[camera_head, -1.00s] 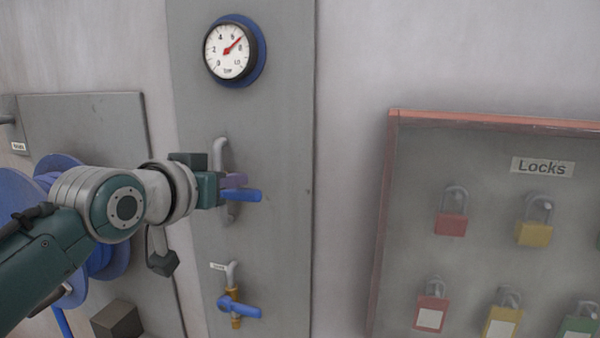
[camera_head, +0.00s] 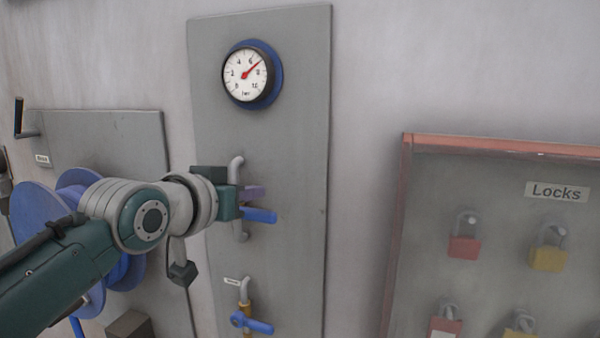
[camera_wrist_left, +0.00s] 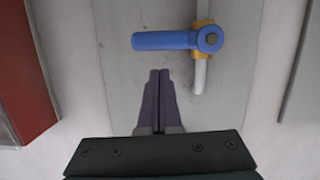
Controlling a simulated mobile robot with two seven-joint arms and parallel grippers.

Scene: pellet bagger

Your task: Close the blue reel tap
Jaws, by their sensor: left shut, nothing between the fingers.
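Two taps with blue levers sit on the grey panel in the head view. The upper tap (camera_head: 260,215) has its lever pointing right, crosswise to its grey pipe. It also shows in the left wrist view (camera_wrist_left: 165,41), with its brass body. The lower tap (camera_head: 258,326) has a brass body and a small label above it; its lever also points right. I cannot read which tap is the reel tap. My left gripper (camera_head: 257,192) is shut and empty, its purple fingers just above the upper lever. In the wrist view the fingertips (camera_wrist_left: 159,73) appear close to the lever; contact is unclear.
A pressure gauge (camera_head: 248,75) is above on the same panel (camera_head: 295,130). A blue hose reel (camera_head: 40,215) is at the left, partly behind my arm. A locks board (camera_head: 408,220) with a red frame and several padlocks is at the right.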

